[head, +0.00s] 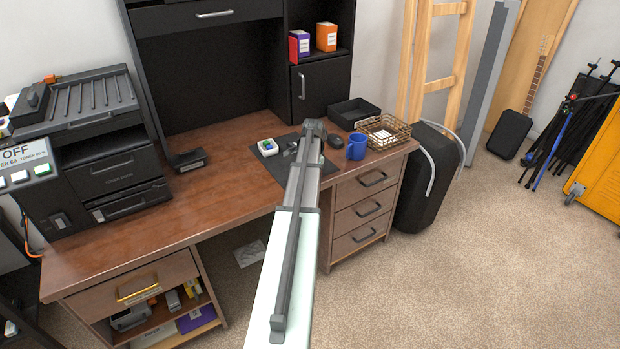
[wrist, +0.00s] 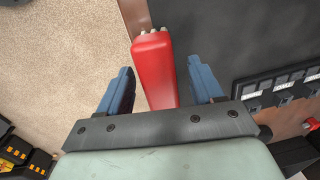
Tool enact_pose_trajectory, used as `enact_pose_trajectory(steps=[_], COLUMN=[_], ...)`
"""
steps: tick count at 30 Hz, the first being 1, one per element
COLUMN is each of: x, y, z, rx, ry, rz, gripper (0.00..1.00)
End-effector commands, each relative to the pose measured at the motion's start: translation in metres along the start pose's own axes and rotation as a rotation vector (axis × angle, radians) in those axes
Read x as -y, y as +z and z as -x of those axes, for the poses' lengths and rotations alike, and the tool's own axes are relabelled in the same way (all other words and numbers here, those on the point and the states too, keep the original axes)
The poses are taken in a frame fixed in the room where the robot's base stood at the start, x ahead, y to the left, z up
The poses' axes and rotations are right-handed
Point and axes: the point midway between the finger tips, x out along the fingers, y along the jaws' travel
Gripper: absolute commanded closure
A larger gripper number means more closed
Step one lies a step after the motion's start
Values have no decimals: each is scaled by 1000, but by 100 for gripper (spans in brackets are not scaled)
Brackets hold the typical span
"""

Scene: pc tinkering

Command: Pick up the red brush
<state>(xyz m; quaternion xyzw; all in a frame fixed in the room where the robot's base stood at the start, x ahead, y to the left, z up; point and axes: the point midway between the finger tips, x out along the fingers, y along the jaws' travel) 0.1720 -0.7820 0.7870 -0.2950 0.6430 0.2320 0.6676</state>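The red brush (wrist: 153,65) shows in the wrist view, with a long red body and a pale tip at its upper end. It lies between the two blue-grey fingers of my gripper (wrist: 161,85), with a gap showing on either side. The fingers are apart, and I cannot tell how far the brush lies below them. The brush's lower end is hidden behind the gripper's mount. In the head view my arm reaches over the desk (head: 230,180), and I cannot make out the brush or the fingers there.
A dark mat (head: 270,165) lies under the arm's far end, with a white gadget (head: 267,147) on it. A blue mug (head: 357,147), a wire basket (head: 386,130) and a black tray (head: 352,112) stand to the right. A printer (head: 100,150) fills the desk's left end.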

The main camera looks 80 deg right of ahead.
Motion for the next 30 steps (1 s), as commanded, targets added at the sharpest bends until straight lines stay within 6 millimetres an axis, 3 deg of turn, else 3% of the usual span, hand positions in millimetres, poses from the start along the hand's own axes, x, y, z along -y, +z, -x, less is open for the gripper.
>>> enact_pose_trajectory(steps=[18,26,30], x=[0,0,2], y=[0,0,0], z=[0,3,16], rx=[0,0,-1], ry=[0,0,-2], rz=[0,0,0], gripper=[90,91,91])
